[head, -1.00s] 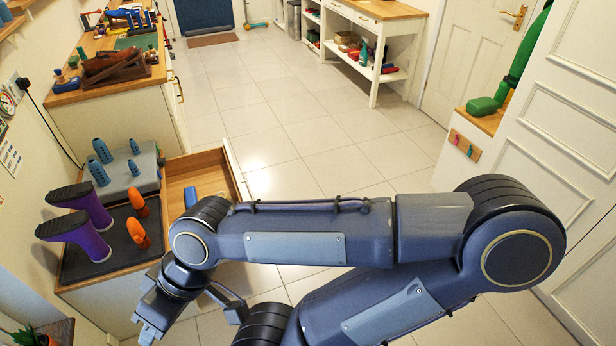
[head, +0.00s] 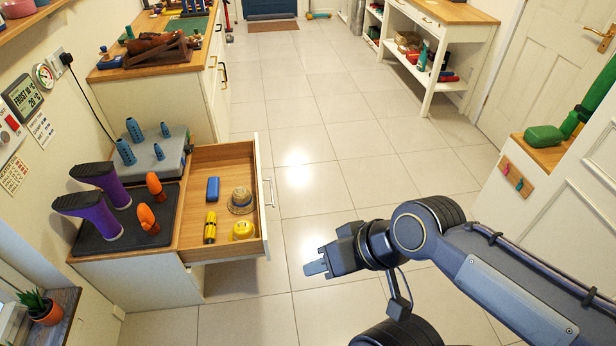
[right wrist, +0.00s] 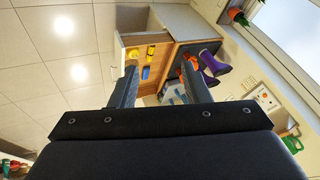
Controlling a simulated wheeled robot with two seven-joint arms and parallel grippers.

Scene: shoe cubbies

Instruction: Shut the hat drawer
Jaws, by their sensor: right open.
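The hat drawer (head: 262,205) is pulled out from the low white cabinet (head: 150,278). Its white front with a metal handle (head: 271,192) faces right. Inside lie a straw hat (head: 241,200), a yellow hard hat (head: 243,230), a yellow-and-black torch (head: 210,228) and a blue case (head: 213,189). My right gripper (head: 317,264) is to the right of the drawer front, apart from it, over the floor. In the right wrist view its two fingers (right wrist: 160,72) are spread and empty, with the open drawer (right wrist: 119,55) beyond them. My left gripper is not seen.
Purple boots (head: 95,212), an orange shoe tree (head: 147,218) and blue shoe trees (head: 126,152) stand on the cabinet top. A potted plant (head: 42,308) is at lower left. Tiled floor (head: 305,180) is clear right of the drawer.

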